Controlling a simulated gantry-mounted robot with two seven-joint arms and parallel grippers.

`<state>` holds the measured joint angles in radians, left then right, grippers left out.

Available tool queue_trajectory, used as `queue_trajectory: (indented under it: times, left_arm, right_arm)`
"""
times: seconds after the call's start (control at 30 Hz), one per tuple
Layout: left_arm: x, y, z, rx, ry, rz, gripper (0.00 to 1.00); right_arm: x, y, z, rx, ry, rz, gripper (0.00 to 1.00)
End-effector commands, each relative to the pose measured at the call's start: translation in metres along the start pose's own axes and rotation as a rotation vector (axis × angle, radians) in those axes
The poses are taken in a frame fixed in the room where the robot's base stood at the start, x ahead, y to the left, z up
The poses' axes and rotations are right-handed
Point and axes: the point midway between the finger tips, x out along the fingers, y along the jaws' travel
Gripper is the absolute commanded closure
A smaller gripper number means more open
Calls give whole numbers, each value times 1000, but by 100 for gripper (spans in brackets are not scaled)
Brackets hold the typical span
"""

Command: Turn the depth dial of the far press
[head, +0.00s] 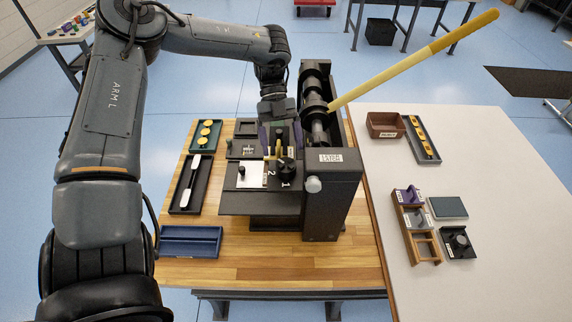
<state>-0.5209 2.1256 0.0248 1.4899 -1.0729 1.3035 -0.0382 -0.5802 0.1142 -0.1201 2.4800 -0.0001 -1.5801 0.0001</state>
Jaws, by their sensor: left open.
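One black press (331,190) stands on the wooden bench top, with a long yellow lever (420,60) rising to the upper right. My left gripper (280,138) reaches down over the back of the press bed, open, its fingers pointing down. A small dark knob shows between or just behind the fingers; contact cannot be told. Nearer on the bed are a black round knob (287,171), a yellow piece (272,153) and the numbers 1 and 2. A grey round knob (314,185) sits on the press's front. Which part is the depth dial is unclear. My right gripper is out of view.
Left of the press lie a green tray (205,149) with yellow discs, a black tray (190,202) with a white tool and an empty blue tray (190,241). The white table (495,190) on the right holds a brown box (385,125) and several small parts.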

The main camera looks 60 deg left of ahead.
Motion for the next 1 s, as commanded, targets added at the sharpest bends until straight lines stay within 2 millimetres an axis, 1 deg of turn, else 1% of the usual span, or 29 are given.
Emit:
queue_trajectory:
  times: [0.03, 0.2, 0.4, 0.6, 0.83, 0.87, 1.0]
  left_arm:
    - [10, 0, -1, 5, 5, -2, 18]
    - [35, 0, -1, 4, 4, -1, 18]
    - [55, 0, -1, 3, 2, 1, 18]
    - [62, 0, -1, 2, 0, -1, 18]
    - [62, 0, -1, 2, -1, -1, 18]
    - [62, 0, -1, 2, -1, -1, 21]
    - [62, 0, -1, 2, -1, -1, 43]
  right_arm:
    - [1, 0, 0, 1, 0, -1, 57]
    - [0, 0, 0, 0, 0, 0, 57]
    - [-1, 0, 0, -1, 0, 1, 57]
    - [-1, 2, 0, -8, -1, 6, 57]
    - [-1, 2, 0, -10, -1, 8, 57]
    - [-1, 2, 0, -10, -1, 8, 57]
    - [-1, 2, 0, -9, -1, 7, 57]
